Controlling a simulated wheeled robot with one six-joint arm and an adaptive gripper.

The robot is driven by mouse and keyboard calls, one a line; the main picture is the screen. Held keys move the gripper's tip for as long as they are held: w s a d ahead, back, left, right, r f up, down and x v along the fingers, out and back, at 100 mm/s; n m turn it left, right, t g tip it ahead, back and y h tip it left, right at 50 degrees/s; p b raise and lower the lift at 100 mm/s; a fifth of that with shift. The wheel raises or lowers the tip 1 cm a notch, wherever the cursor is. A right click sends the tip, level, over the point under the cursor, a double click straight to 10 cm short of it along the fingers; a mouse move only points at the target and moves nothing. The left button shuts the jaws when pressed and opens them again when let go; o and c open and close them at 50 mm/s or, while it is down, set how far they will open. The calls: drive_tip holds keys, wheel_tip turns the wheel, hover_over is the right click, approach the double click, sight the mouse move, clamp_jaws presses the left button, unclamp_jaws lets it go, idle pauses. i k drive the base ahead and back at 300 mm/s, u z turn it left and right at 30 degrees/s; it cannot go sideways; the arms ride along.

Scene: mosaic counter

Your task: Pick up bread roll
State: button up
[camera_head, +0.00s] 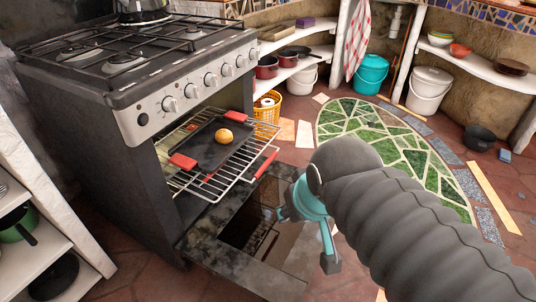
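The bread roll (224,136) is a small, round, golden-orange roll. It sits on a dark baking tray (208,153) with red grips, on the pulled-out wire oven rack (232,170). My teal gripper (305,239) is to the right of and nearer than the tray, over the lowered oven door's right side. Its fingers are spread apart with nothing seen between them. It is apart from the roll. Part of the gripper is hidden behind my grey arm.
The stove (140,95) stands at left, its oven door (245,240) lowered. A yellow basket (267,108) stands behind the rack. A red-handled item (264,165) is at the rack's right side. A green mosaic patch (385,140) covers open floor at right. Shelves with pots line the walls.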

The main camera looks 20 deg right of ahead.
sight(223, 136)
drive_tip(key=u, duration=0.05)
drive_tip(key=k, duration=0.5)
drive_tip(key=u, duration=1.55)
drive_tip(key=k, duration=0.65)
drive_tip(key=z, duration=0.75)
drive_tip(key=i, duration=0.5)
